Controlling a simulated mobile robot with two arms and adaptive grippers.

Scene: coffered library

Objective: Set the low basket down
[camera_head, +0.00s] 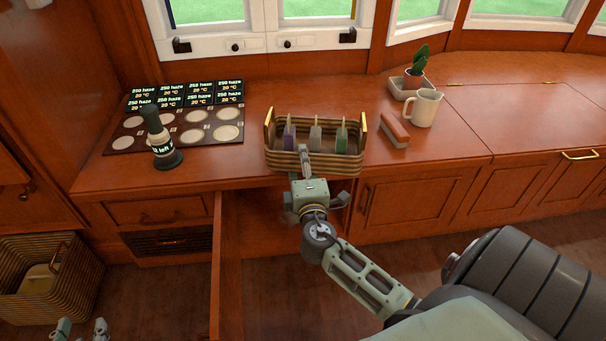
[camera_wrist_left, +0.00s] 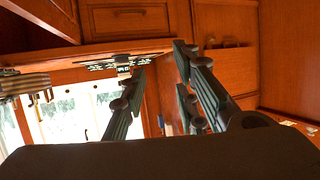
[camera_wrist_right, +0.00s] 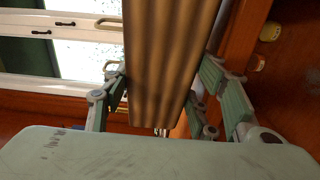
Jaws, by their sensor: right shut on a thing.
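The low basket (camera_head: 340,165) is striped brown wicker with two light end handles. It is upright at the counter's front edge and holds three upright items, purple (camera_head: 290,137), grey (camera_head: 315,138) and green (camera_head: 340,138). My right gripper (camera_head: 304,160) is shut on the basket's front wall. In the right wrist view the basket wall (camera_wrist_right: 168,60) fills the space between the fingers. Whether its underside touches the counter cannot be told. My left gripper (camera_head: 82,330) is low at the bottom left, far from the basket; its fingers stand apart and empty in the left wrist view (camera_wrist_left: 165,85).
The wooden counter (camera_head: 240,170) has a dark board (camera_head: 122,143) with pale discs and labels, a dark flashlight-like object (camera_head: 160,140), a red-brown block (camera_head: 394,128), a cream pitcher (camera_head: 424,107) and a potted plant (camera_head: 413,75). An open door (camera_head: 216,260) juts out below. A larger basket (camera_head: 75,285) stands on the floor.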

